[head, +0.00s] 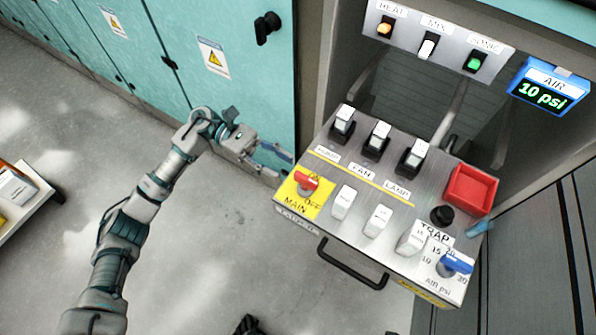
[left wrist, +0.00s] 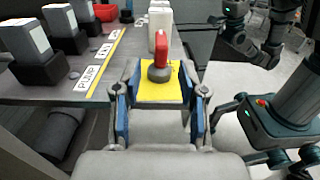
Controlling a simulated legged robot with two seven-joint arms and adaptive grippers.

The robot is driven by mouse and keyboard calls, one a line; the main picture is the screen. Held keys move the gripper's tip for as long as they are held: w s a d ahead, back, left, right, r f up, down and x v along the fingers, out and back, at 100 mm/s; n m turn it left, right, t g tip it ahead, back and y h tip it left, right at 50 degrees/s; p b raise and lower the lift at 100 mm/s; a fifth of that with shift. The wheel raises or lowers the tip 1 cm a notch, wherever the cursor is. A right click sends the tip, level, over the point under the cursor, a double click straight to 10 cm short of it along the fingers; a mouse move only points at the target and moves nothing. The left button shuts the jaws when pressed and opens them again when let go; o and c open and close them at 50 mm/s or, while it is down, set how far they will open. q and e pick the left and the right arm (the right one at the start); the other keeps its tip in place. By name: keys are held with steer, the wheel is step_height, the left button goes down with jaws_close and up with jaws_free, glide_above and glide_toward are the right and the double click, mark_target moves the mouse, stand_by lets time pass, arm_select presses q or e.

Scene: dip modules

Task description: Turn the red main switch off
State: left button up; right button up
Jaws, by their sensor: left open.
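The red main switch (head: 306,181) sits on a yellow plate (head: 290,197) marked MAIN and OFF, at the left corner of the sloping panel. Its handle lies roughly across the plate in the head view, and OFF is printed below its right end. My left gripper (head: 281,166) is open and empty, just left of the panel edge, its fingers towards the switch. In the left wrist view the red handle (left wrist: 161,46) on its grey knob stands straight ahead, between and beyond the open blue-padded fingers (left wrist: 159,88). I see no contact.
Black-and-white switches (head: 380,140) and white rockers (head: 378,220) stand beside the main switch. A red tray (head: 470,190), black knob (head: 442,215) and blue AIR dial (head: 455,263) are at the right. A black handle (head: 350,265) juts from the front. Teal cabinets (head: 230,30) stand behind my left arm.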

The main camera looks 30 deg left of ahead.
arm_select(q)
steer(key=a, duration=0.5)
steer(key=shift+d, duration=0.1)
stand_by(0.3)
